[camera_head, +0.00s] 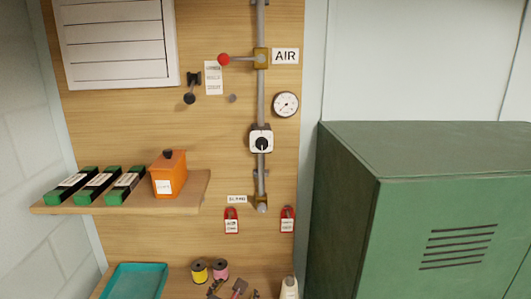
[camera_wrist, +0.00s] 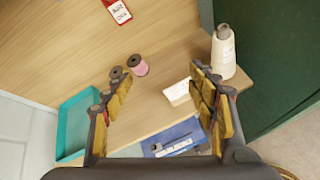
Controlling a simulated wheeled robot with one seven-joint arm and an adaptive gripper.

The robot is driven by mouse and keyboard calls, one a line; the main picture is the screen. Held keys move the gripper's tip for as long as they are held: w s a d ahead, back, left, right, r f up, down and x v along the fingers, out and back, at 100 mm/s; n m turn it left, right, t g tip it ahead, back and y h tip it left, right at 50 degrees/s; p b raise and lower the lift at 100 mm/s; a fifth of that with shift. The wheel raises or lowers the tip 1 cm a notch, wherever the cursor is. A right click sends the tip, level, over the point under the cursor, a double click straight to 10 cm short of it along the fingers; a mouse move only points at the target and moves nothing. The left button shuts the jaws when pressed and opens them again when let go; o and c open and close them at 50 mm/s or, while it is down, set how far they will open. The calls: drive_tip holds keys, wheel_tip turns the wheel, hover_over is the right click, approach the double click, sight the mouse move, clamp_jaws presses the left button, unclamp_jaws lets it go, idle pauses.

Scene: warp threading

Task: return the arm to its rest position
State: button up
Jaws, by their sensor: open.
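My gripper (camera_wrist: 160,98) shows in the wrist view with its two padded fingers spread wide apart. It is open and nothing is between the fingers. It hangs over the wooden bench top (camera_wrist: 155,60), apart from the things on it. In the head view only small dark parts show at the bottom edge, and I cannot tell whether they are my gripper. The rest of my arm is out of view.
A pink spool (camera_wrist: 137,65), teal tray (camera_wrist: 73,122), white bottle (camera_wrist: 223,52), white card (camera_wrist: 178,92) and blue mat (camera_wrist: 172,133) surround the gripper's view. A shelf (camera_head: 190,193), pipe (camera_head: 261,100) and green cabinet (camera_head: 430,220) stand behind.

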drive_tip(key=s+d+f+m+g+b, duration=0.2)
drive_tip(key=s+d+f+m+b, duration=0.3)
drive_tip(key=d+m, duration=0.4)
drive_tip(key=s+d+f+m+g+b, duration=0.2)
drive_tip(key=s+d+f+m+b, duration=0.4)
drive_tip(key=m, duration=0.5)
drive_tip(key=s+d+f+m+g+b, duration=0.2)
drive_tip(key=s+d+f+m+b, duration=0.3)
drive_tip(key=s+d+m+b, duration=0.3)
drive_tip(key=shift+s+d+f+m+y, duration=0.25)
drive_tip(key=shift+s+d+m, duration=0.35)
drive_tip(key=shift+d+m, duration=1)
drive_tip(key=shift+d+r, duration=0.1)
drive_tip(key=shift+d, duration=0.1)
drive_tip(key=shift+c, duration=0.3)
